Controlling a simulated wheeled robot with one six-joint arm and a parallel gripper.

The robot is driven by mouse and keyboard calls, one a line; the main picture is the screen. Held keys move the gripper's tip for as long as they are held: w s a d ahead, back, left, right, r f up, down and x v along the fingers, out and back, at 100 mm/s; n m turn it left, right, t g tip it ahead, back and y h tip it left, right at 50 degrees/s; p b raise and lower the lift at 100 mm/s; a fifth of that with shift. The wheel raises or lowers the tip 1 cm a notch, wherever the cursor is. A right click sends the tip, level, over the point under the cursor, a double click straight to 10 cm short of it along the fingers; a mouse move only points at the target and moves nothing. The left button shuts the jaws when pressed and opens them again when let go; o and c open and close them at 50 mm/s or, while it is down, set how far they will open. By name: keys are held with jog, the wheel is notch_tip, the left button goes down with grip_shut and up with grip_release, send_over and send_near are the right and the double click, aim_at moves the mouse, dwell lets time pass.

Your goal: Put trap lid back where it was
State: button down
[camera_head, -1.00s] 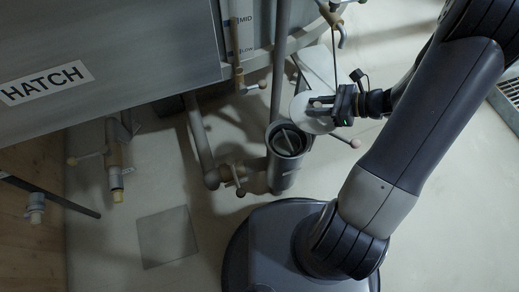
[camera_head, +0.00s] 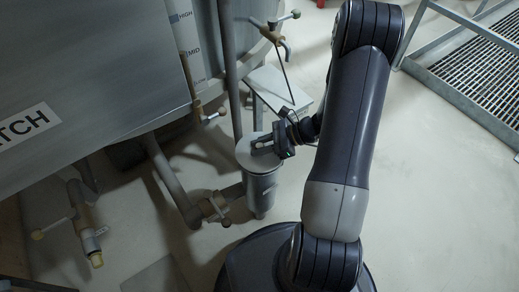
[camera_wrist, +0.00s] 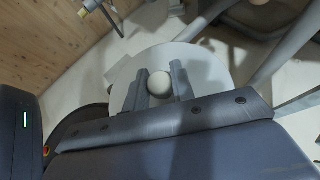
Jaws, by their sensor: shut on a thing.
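The trap lid (camera_head: 246,154) is a pale round disc with a knob. It covers the top of the upright cylindrical trap (camera_head: 262,190) in the head view; I cannot tell whether it is fully seated or just above the rim. My gripper (camera_head: 262,144) is shut on the lid's knob, coming from the right. In the wrist view the lid (camera_wrist: 205,68) lies beyond the fingers, and its round white knob (camera_wrist: 160,85) sits between the two fingertips (camera_wrist: 158,82). The trap's opening is hidden under the lid.
A pipe with a valve (camera_head: 213,207) joins the trap at its left. A vertical pipe (camera_head: 230,70) rises close behind it. A small shelf (camera_head: 280,88) stands behind. A grated platform (camera_head: 465,85) is at the right.

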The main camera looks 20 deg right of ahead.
jog(key=shift+f, duration=0.55)
jog(key=shift+f+b, duration=0.4)
jog(key=shift+f, duration=0.05)
jog(key=c, duration=1.2)
grip_release()
jog(key=shift+r, duration=0.15)
jog(key=shift+r+p, duration=0.25)
jog(key=shift+p, duration=0.1)
jog(key=shift+d+r, duration=0.2)
jog(key=shift+r, duration=0.15)
jog(key=p+v, duration=0.2)
jog(key=v, duration=0.9)
jog(key=shift+s+d+p, duration=0.1)
jog(key=shift+d+p, duration=0.15)
jog(key=shift+p, duration=0.05)
